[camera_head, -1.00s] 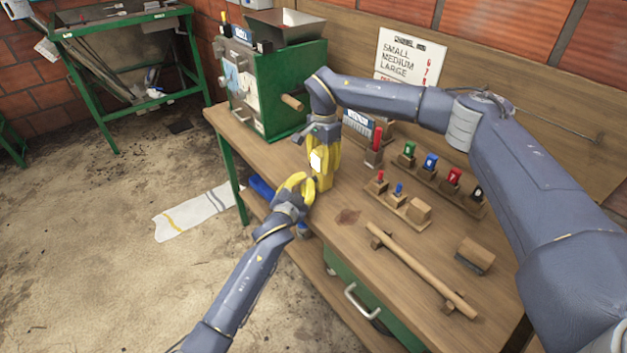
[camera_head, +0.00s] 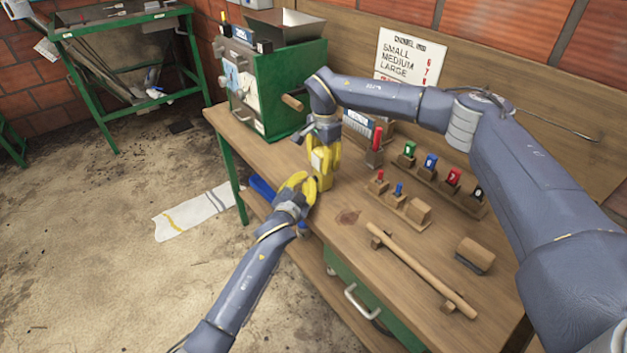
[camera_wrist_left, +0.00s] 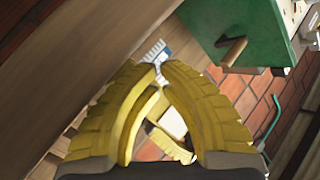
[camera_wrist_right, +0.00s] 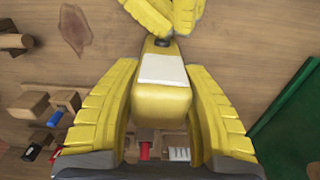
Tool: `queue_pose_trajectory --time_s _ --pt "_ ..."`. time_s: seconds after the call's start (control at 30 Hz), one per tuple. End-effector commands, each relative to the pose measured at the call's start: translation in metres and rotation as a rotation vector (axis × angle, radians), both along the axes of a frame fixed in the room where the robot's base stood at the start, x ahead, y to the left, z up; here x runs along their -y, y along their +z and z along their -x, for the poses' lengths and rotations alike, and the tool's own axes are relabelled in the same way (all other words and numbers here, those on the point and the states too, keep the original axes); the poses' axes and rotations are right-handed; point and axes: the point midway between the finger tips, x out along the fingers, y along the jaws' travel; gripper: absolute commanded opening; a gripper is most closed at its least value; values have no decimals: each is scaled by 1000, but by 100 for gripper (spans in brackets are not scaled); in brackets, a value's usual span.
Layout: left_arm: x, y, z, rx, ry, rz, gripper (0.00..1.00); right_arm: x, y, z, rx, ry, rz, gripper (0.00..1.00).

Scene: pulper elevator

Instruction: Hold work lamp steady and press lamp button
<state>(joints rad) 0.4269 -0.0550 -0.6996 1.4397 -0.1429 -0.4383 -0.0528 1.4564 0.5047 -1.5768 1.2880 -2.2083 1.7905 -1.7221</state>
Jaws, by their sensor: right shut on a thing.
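The work lamp (camera_wrist_right: 162,98) is a yellow block with a white panel and a small dark round button (camera_wrist_right: 161,43) at one end. My right gripper (camera_head: 325,160) is shut around the lamp, with a finger along each side in the right wrist view.
The wooden bench (camera_head: 345,240) holds a green machine (camera_head: 290,85) with a wooden handle at the left. Racks of coloured pegs (camera_head: 430,170) and a wooden rod (camera_head: 420,268) lie to the right. A white cloth (camera_head: 195,215) is on the floor.

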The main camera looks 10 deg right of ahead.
Motion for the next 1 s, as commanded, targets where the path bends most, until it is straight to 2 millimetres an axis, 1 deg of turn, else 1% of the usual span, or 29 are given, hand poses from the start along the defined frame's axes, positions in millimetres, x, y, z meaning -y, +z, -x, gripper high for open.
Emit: queue_pose_trajectory --time_s 0.17,0.4,0.83,1.0 --pt "-4 0 2 0 -1 0 0 0 -1 1 -2 1 0 5" --pt "-14 0 6 1 -1 0 0 0 -1 1 -2 1 0 5" --pt "-17 0 8 0 0 0 0 0 -1 1 -2 1 0 5" --pt "-29 -1 12 0 0 -1 0 0 -1 1 -2 1 0 5"
